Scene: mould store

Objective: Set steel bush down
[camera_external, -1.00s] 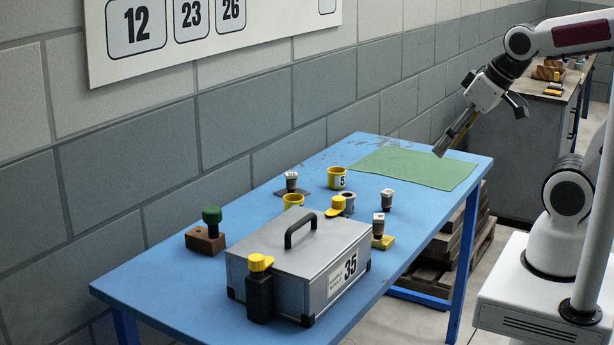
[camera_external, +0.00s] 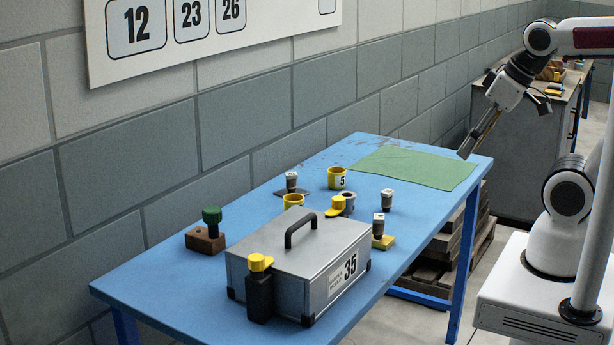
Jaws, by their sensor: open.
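A grey, hollow cylinder that looks like the steel bush (camera_external: 349,202) stands on the blue table (camera_external: 262,215), close behind the metal case and beside a yellow-topped piece (camera_external: 335,207). My gripper (camera_external: 463,154) is open, tilted down to the left, over the far right edge of the green mat (camera_external: 410,168). It is well apart from the grey cylinder, and I see nothing held between its fingers. Whether the fingertips touch the mat cannot be told.
A metal case (camera_external: 290,262) marked 35 stands at the front. Yellow cups (camera_external: 337,178) (camera_external: 293,201), small grey-topped pieces (camera_external: 387,199) (camera_external: 378,225) (camera_external: 291,182) and a brown block with a green knob (camera_external: 206,236) stand around. The mat is bare.

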